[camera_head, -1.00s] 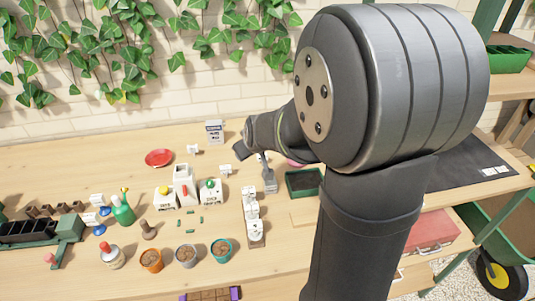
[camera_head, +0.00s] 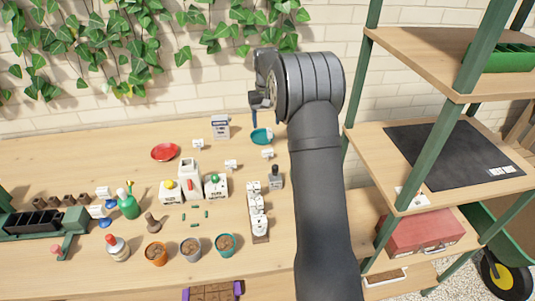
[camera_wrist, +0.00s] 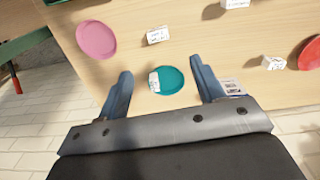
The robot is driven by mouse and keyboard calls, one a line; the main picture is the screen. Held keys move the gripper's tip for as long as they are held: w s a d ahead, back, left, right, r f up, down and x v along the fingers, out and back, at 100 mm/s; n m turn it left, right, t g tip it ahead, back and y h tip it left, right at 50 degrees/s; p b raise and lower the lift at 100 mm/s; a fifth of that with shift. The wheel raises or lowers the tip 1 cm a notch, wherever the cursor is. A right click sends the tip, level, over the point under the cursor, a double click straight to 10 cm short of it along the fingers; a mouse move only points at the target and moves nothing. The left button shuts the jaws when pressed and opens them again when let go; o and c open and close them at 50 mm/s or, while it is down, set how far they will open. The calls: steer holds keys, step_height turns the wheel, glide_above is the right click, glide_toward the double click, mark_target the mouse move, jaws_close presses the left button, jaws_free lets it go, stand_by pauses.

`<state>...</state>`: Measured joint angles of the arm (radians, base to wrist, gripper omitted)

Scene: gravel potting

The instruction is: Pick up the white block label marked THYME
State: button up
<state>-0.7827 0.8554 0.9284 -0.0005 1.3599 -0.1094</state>
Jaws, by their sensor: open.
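Several small white block labels stand on the bench: one (camera_head: 198,143) near the red saucer, one (camera_head: 231,165) in the middle, and one (camera_head: 267,153) in front of the teal saucer (camera_head: 262,136). Their lettering is too small to read, so I cannot tell which says THYME. In the wrist view, one white label (camera_wrist: 154,83) lies at the teal saucer (camera_wrist: 172,87), between my finger lines; another label (camera_wrist: 157,35) stands beyond it. My gripper (camera_wrist: 161,70) is open and empty, above the back of the bench near the wall.
A red saucer (camera_head: 165,152) and a grey-white box (camera_head: 220,127) stand left of my gripper. A pink saucer (camera_wrist: 96,39) shows in the wrist view. White canisters (camera_head: 189,178) and a label rack (camera_head: 259,239) stand in front. A green-posted shelf (camera_head: 442,154) is at right.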

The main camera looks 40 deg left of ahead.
mark_target(268, 150)
step_height(268, 150, down, 11)
steer(key=shift+r, duration=0.15)
steer(key=shift+w+d+f, duration=0.1)
steer(key=shift+f, duration=1.25)
steer(key=shift+w+d+f, duration=0.1)
steer(key=shift+f, duration=1.25)
steer(key=c, duration=1.1)
